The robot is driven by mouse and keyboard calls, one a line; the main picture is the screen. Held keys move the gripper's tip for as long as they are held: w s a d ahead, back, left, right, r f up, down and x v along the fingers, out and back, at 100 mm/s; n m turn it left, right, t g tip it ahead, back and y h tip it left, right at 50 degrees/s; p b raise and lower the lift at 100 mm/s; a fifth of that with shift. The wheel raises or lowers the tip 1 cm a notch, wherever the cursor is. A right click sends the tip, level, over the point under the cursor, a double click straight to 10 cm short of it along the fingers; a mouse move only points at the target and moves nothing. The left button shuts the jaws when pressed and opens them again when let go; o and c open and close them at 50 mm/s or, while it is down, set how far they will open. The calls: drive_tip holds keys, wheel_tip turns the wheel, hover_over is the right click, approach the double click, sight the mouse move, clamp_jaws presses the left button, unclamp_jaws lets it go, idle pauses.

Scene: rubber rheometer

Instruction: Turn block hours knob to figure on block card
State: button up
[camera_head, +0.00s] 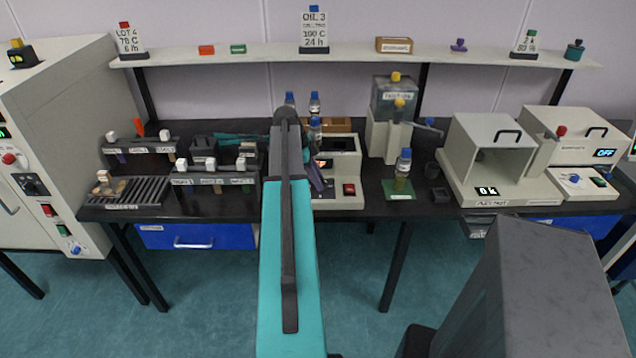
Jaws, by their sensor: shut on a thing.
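A white card (314,30) reading "OIL 3, 100 C, 24 h" with a blue top stands at the middle of the shelf. No card is labelled as the block card in what I can read. A pale bench unit (345,150) with a small red-lit display and a red switch (349,189) stands behind my arm, which covers its left part. I cannot make out the block hours knob. My teal and dark arm rises from the bottom centre over the bench. My gripper is hidden, and I cannot see its fingers.
Other cards (128,40) (527,42) stand at the shelf (360,53) ends. Racks with white-topped pieces stand at bench left, beside a large pale cabinet (62,130). A blue-capped bottle (403,170) stands on a green mat. An open-fronted unit (492,150) stands right.

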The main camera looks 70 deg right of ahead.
idle(0.3)
drive_tip(key=o, duration=1)
drive_tip(key=shift+o, duration=0.2)
drive_tip(key=shift+r, duration=0.15)
drive_tip(key=b+v, duration=0.2)
drive_tip(key=v, duration=1.1)
drive_tip(key=shift+w+r+b, duration=0.2)
drive_tip(key=shift+r+b, duration=0.05)
drive_tip(key=shift+b, duration=0.15)
